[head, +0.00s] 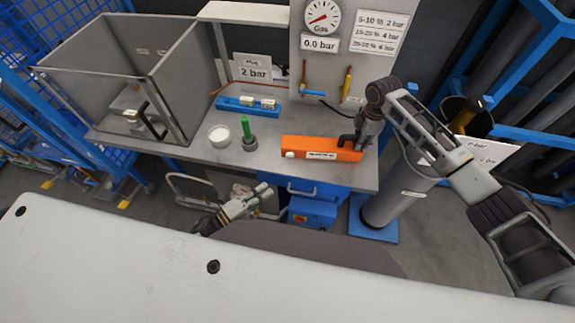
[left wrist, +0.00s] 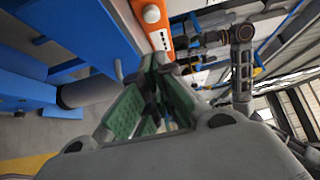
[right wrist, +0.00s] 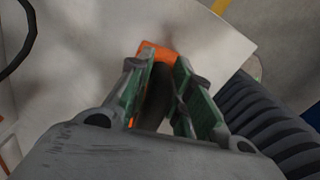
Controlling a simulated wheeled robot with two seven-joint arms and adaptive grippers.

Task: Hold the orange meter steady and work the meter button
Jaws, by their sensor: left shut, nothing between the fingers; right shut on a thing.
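My left gripper (head: 264,189) is shut and empty, in front of and below the bench edge, apart from the button.
Behind the meter are a green-topped cylinder (head: 248,133), a white cup (head: 219,134) and a blue block (head: 247,106). A grey open-fronted box (head: 180,95) stands at the left. A gauge (head: 321,17) is on the back panel. A blue drawer (head: 320,190) is below the bench.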

